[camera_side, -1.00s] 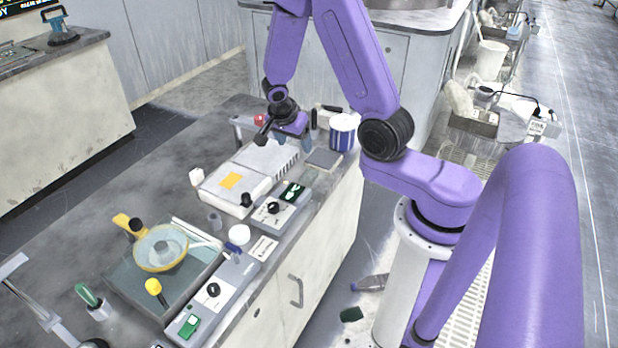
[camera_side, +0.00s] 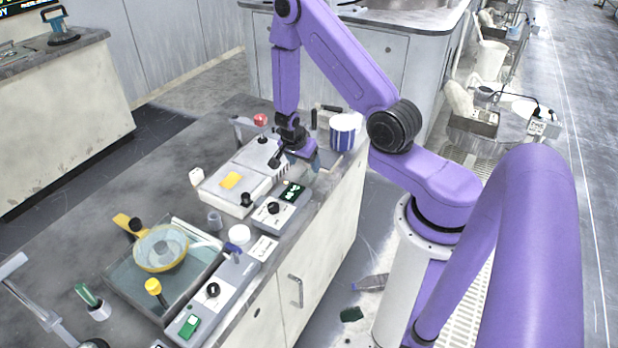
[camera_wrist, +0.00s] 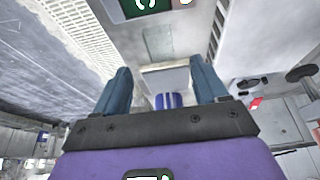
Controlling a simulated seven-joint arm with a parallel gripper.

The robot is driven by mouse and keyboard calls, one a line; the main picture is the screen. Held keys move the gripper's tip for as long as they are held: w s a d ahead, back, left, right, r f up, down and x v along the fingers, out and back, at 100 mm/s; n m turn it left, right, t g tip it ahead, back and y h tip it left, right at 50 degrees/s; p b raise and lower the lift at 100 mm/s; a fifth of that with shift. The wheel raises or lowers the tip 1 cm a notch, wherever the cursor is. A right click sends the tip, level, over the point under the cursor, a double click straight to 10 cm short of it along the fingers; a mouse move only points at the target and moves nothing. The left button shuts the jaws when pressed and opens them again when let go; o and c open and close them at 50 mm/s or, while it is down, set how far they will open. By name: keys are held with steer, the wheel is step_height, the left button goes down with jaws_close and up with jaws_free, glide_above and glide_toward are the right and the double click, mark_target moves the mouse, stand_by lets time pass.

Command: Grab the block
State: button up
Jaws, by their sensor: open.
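A grey, flat, square block (camera_wrist: 166,82) lies on the counter and shows between my fingers in the wrist view. In the side view my gripper covers most or all of it. My gripper (camera_wrist: 160,72) is open, with one blue finger on each side of the block in the picture. In the side view my gripper (camera_side: 302,166) is low over the counter, between the white box and the striped cup. I cannot tell its exact height above the block, and I see no contact.
A blue-and-white striped cup (camera_side: 343,133) stands just behind my gripper. A white box (camera_side: 236,190) with a yellow label and a control box (camera_side: 276,209) with a green display stand close by. The counter's front edge is near. A tray (camera_side: 125,282) with a yellow-rimmed bowl stands at left.

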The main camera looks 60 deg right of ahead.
mark_target(309, 174)
steer(key=shift+x, duration=3.45)
steer(key=shift+c, duration=0.3)
steer(key=c, duration=1.1)
steer(key=shift+c, duration=0.2)
steer(key=shift+r, duration=0.2)
